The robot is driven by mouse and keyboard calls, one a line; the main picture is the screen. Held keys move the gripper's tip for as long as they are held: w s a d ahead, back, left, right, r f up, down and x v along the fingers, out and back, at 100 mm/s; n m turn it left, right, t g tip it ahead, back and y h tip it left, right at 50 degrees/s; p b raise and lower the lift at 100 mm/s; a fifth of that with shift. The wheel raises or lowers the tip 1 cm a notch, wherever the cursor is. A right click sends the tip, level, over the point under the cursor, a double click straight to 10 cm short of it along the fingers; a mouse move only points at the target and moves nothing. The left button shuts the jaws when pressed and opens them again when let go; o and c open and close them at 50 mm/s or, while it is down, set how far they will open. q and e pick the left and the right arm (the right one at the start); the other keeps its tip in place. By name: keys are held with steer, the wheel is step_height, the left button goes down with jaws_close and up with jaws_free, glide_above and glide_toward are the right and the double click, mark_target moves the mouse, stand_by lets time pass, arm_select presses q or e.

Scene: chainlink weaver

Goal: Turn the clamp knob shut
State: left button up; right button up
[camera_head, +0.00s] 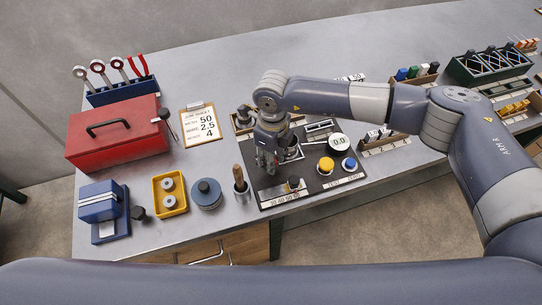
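A black panel (315,184) lies on the grey bench, with a metal cylinder (293,147) standing on it. A round readout (338,141) shows 0.0. A yellow round button (326,164) and a blue one (349,163) sit to the right. A small dark knob-like part (293,182) stands near the panel's front scale; I cannot tell if it is the clamp knob. My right gripper (268,165) points down over the panel's left part, left of the cylinder. Its fingers are too small and dark to tell open from shut. My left gripper is out of view.
A wooden-handled tool in a cup (241,186), a blue-grey round tin (206,194) and a yellow tray (170,207) stand left of the panel. A red toolbox (118,147) is farther left. Racks of small parts (384,140) line the right, under my arm.

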steer(key=c, duration=0.3)
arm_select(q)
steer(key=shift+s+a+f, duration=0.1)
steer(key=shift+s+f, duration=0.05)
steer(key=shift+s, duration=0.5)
